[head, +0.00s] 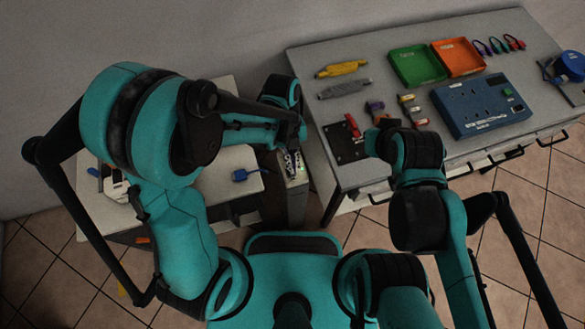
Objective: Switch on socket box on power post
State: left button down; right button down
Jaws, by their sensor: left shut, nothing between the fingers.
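The grey power post (290,205) stands in the gap between the two tables. The socket box (297,180) is at its top, with a small light-coloured face and a hint of green; its switch is too small to make out. My left gripper (291,163) is right over the socket box, shut and empty, and hides part of it. I cannot tell whether the fingers touch it. My right arm reaches over the front left of the grey bench; its gripper (379,135) is mostly hidden by its own wrist, so its jaws cannot be read.
The grey bench (400,50) holds a green tray (418,65), an orange tray (458,57), a blue socket panel (482,106), yellow and grey cable bundles and a black plate (346,143). A lower table on the left carries a blue plug (240,175). Tiled floor shows at the right.

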aim_at(294, 181)
pick_arm(q)
notch_tip(294, 181, down, 9)
jog(key=b, duration=0.4)
jog(key=shift+s, duration=0.15)
jog(key=shift+w+a+r+b, duration=0.15)
jog(key=shift+w+b, duration=0.2)
jog(key=shift+w, duration=0.25)
